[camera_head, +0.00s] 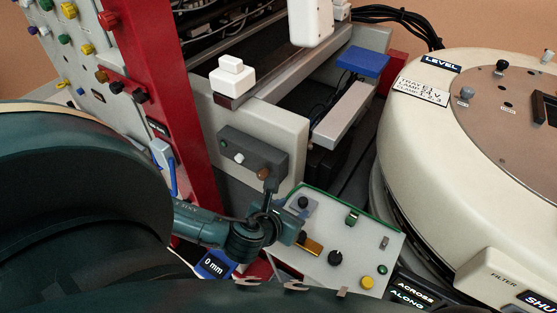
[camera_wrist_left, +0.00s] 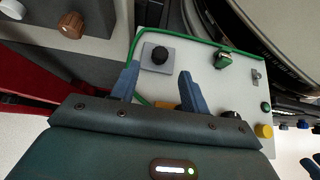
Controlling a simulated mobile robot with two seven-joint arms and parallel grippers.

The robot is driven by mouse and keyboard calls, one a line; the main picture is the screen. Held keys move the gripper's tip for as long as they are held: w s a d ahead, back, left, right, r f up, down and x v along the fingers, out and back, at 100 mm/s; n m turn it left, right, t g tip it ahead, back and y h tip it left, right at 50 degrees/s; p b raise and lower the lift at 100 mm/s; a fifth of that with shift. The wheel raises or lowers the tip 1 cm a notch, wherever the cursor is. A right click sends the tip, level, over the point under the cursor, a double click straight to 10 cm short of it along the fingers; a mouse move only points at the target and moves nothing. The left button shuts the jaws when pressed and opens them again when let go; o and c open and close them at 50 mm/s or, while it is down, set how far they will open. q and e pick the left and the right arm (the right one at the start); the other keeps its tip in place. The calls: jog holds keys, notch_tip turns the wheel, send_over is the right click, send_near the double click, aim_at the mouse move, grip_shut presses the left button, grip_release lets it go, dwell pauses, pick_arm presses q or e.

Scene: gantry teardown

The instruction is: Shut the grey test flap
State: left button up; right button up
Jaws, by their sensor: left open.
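A small grey square plate with a black knob (camera_head: 303,204), which looks like the grey test flap, is on the white panel (camera_head: 318,262) with a green edge. It also shows in the left wrist view (camera_wrist_left: 148,62), near the panel's upper left corner. I cannot tell how far it stands open. My left gripper (camera_head: 277,211) is open and empty, close over this corner of the panel. In the left wrist view its two blue fingers (camera_wrist_left: 158,84) point at the plate, one on each side of the knob's line.
The panel also carries a green switch (camera_head: 352,217), a black knob (camera_head: 335,257), a yellow button (camera_head: 367,282) and an orange-brown part (camera_head: 312,247). A grey control box (camera_head: 252,155) stands close behind the gripper. A large cream round housing (camera_head: 425,150) is at the right.

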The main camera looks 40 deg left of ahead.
pick_arm(q)
jog(key=v, duration=0.7)
jog(key=shift+s+r, duration=0.2)
jog(key=shift+s, duration=0.05)
pick_arm(e)
jog(key=shift+s+d+f, duration=0.1)
jog(key=shift+s, duration=0.15)
pick_arm(q)
jog(key=shift+s, duration=0.1)
pick_arm(e)
jog(key=shift+s+d, duration=0.1)
